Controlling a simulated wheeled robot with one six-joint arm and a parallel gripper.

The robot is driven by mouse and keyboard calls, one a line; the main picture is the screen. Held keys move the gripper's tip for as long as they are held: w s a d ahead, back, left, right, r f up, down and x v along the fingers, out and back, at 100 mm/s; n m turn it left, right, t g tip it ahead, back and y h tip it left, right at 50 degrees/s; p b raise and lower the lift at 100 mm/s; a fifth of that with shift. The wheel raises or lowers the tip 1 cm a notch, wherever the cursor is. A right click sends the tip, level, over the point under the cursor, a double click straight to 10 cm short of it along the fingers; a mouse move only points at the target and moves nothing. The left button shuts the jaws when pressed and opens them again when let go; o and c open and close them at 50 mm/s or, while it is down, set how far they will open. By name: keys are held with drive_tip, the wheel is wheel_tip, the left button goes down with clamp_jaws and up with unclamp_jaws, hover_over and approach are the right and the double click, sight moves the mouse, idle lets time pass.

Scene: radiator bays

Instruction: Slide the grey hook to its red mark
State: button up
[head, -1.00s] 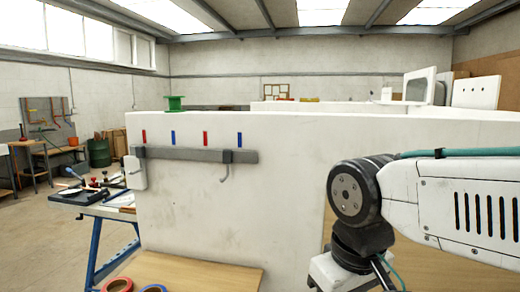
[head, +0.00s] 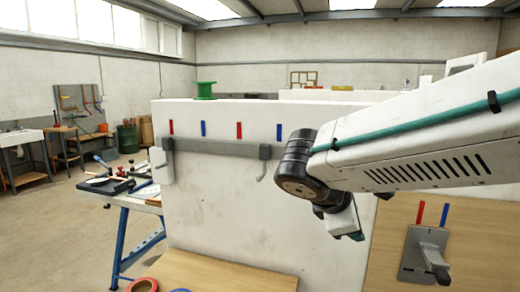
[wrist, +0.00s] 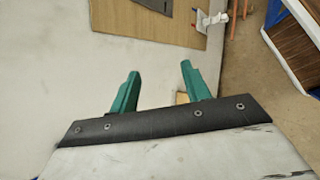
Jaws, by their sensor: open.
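The grey hook (head: 264,165) hangs from a dark grey rail (head: 215,147) on the white wall panel, near the rail's right end. Two red marks, left (head: 171,127) and right (head: 239,130), and two blue marks stand above the rail. The hook's slider sits between the right red mark and the right blue mark (head: 279,132). My gripper (wrist: 156,84) is open in the wrist view, its green fingers apart with nothing between them. In the head view its green tip (head: 356,236) shows right of the hook, apart from it; the rest is mostly hidden.
A wooden board (head: 390,240) at right carries a grey plate with a lever (head: 425,255) and its own red and blue marks. A white block (head: 162,166) is at the rail's left end. A green spool (head: 205,90) stands on the panel's top edge.

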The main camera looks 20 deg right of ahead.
drive_tip(key=w+a+r+n+t+h, duration=0.2)
drive_tip(key=w+n, duration=0.2)
drive_tip(key=w, duration=0.1)
drive_tip(key=w+a+r+n+t+h, duration=0.1)
drive_tip(key=w+a+r+n+t, duration=0.15)
drive_tip(key=w+n, duration=0.2)
drive_tip(key=n+t+y, duration=0.1)
drive_tip(key=n+t, duration=0.6)
drive_tip(key=n, duration=0.2)
approach(263, 147)
drive_tip(key=w, duration=0.1)
drive_tip(key=shift+m, duration=0.25)
drive_tip(key=x, duration=0.8)
drive_tip(key=shift+s+d, duration=0.25)
